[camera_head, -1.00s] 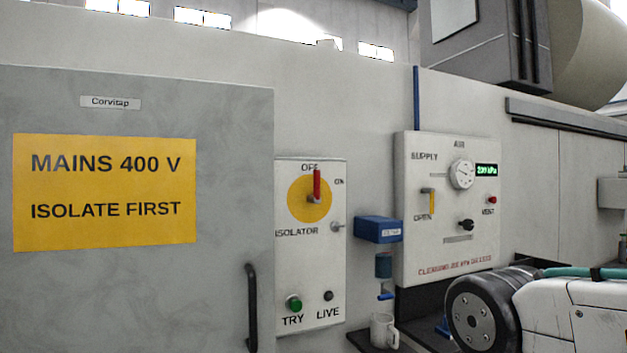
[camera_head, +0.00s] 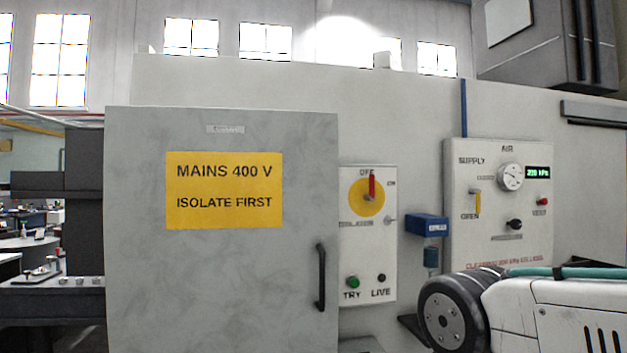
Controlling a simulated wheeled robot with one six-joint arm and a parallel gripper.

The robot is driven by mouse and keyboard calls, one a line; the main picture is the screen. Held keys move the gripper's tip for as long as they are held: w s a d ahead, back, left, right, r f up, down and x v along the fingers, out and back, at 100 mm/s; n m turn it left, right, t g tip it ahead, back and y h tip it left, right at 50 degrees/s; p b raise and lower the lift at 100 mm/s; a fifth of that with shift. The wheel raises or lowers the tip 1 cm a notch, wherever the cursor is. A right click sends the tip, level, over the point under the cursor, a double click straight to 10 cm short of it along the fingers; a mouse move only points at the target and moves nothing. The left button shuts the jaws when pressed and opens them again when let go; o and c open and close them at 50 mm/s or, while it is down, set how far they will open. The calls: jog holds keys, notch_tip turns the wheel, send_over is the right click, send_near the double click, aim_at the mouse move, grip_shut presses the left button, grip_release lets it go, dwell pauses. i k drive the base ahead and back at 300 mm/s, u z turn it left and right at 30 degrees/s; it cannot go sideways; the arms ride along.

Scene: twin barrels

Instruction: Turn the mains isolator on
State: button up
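The mains isolator (camera_head: 367,197) is a yellow disc with a red handle (camera_head: 372,187) on a pale panel (camera_head: 350,255). The handle points up, toward the OFF mark; the ON mark is to its upper right. Below it are a green TRY button (camera_head: 352,282) and a dark LIVE lamp (camera_head: 381,278). A small metal knob (camera_head: 389,220) sits at the panel's right edge. Part of my white arm with a dark round joint shows at the lower right. My gripper is not in view.
A grey cabinet door (camera_head: 222,270) with a yellow MAINS 400 V sign (camera_head: 223,190) and black handle (camera_head: 320,277) stands left of the isolator panel. A blue box (camera_head: 427,225) and an air supply panel (camera_head: 498,240) are to its right. Benches (camera_head: 40,275) lie far left.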

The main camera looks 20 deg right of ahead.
aim_at(371, 197)
jog(key=u, duration=0.5)
jog(key=i, duration=1)
jog(key=z, duration=0.9)
